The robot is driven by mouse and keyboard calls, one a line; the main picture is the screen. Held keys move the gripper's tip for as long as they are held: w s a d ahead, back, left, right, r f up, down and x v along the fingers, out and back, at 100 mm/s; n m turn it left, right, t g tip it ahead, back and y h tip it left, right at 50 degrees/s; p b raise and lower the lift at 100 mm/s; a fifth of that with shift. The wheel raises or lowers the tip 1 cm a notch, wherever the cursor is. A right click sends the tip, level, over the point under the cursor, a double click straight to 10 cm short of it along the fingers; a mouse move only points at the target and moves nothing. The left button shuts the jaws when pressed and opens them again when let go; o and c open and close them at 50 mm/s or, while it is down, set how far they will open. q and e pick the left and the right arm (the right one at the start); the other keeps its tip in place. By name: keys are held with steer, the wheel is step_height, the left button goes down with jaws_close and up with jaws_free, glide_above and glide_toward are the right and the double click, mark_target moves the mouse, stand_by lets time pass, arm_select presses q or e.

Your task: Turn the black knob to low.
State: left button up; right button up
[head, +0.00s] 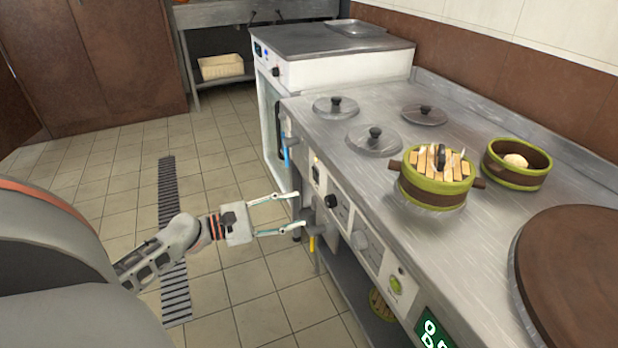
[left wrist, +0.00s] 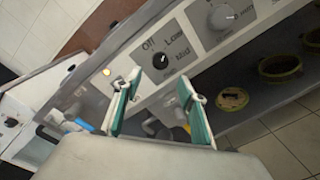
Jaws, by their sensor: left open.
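The black knob (head: 331,201) is on the white front panel of the steel counter. In the left wrist view the black knob (left wrist: 161,62) shows with the labels Off, Low and Mid around its upper side. A small pale mark shows on its face, but I cannot tell for certain which label it points to. My left gripper (head: 300,209) is open and empty, its two fingers reaching toward the panel just short of the knob. In the left wrist view the knob appears between and slightly beyond the fingertips (left wrist: 160,82). My right gripper is not in view.
A blue-handled tap (head: 285,152) and a yellow-handled one (head: 311,243) stick out near the gripper. A green-banded pot (head: 435,190) stands on the counter. The tiled floor is clear.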

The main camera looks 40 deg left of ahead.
arm_select(q)
steer(key=shift+v, duration=2.15)
steer(key=s+d+f+m+g+y+p, duration=0.1)
steer(key=s+d+f+m+g+p, duration=0.15)
steer(key=s+d+m+p, duration=0.4)
steer(key=s+d+f+m+g+y+p, duration=0.2)
steer(key=s+d+f+m+p, duration=0.25)
steer(key=d+m, duration=0.35)
steer(key=s+d+r+m+p, duration=0.2)
steer(key=s+d+m+p, duration=0.2)
steer(key=s+d+m, duration=0.1)
steer(key=s+d+r+m+y+p, duration=0.1)
steer(key=s+d+r+m+p, duration=0.2)
steer(key=s+d+m, duration=0.3)
steer(key=s+d+p, duration=0.1)
steer(key=d, duration=0.1)
steer(key=shift+d+g, duration=0.35)
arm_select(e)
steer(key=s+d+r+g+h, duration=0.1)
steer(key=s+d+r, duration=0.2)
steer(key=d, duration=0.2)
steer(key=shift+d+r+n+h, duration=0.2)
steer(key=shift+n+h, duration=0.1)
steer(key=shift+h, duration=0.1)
arm_select(q)
steer(key=shift+s, duration=0.1)
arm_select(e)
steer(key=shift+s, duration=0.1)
